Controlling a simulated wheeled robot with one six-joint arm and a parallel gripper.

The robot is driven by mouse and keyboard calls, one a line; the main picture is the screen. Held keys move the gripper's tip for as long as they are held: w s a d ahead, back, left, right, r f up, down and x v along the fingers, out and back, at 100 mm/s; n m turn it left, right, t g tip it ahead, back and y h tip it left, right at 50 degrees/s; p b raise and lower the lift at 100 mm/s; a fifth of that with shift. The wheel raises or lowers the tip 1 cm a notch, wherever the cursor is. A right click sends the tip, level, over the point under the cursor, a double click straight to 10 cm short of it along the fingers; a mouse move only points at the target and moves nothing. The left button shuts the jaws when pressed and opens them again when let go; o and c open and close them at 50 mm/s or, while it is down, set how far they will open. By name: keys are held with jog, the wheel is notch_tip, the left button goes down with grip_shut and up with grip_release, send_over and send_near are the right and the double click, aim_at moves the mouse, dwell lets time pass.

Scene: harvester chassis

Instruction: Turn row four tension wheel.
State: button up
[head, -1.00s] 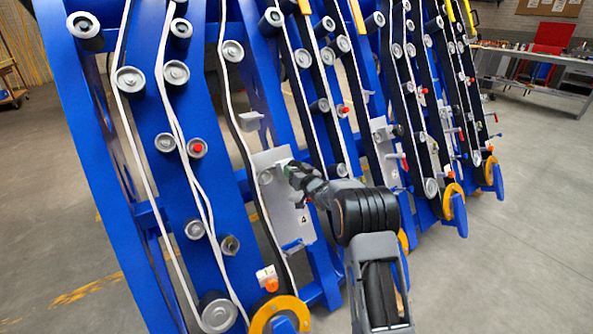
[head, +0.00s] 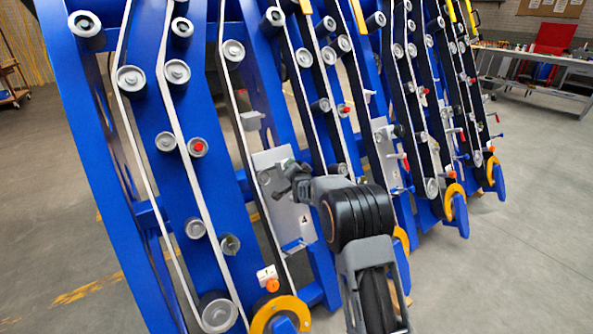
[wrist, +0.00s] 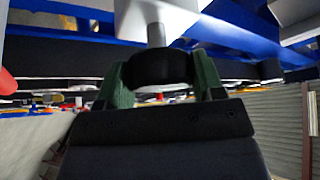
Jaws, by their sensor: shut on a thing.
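The row four tension wheel is a dark round knob (wrist: 158,69) on a grey shaft (wrist: 155,34), seen in the wrist view. My gripper (wrist: 155,82) has its green fingers on either side of the knob and is shut on it. In the head view my gripper (head: 291,174) is at the upper part of a grey plate (head: 287,220) marked 4, and my gripper and arm hide the knob. White-edged belts (head: 180,130) run straight and taut over the rollers left of the plate.
Blue frame beams (head: 75,120) with several rollers stand close around the arm. Similar rows stand at right. Open floor (head: 520,250) lies at right.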

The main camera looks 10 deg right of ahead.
jog(key=shift+m, duration=0.4)
jog(key=o, duration=0.9)
jog(key=s+r, duration=0.1)
jog(key=s, duration=0.3)
jog(key=s+r+p, duration=0.1)
jog(key=s, duration=0.8)
jog(key=shift+s+a+r+p, duration=0.25)
jog(key=shift+a+r+p, duration=0.05)
jog(key=shift+r+p, duration=0.1)
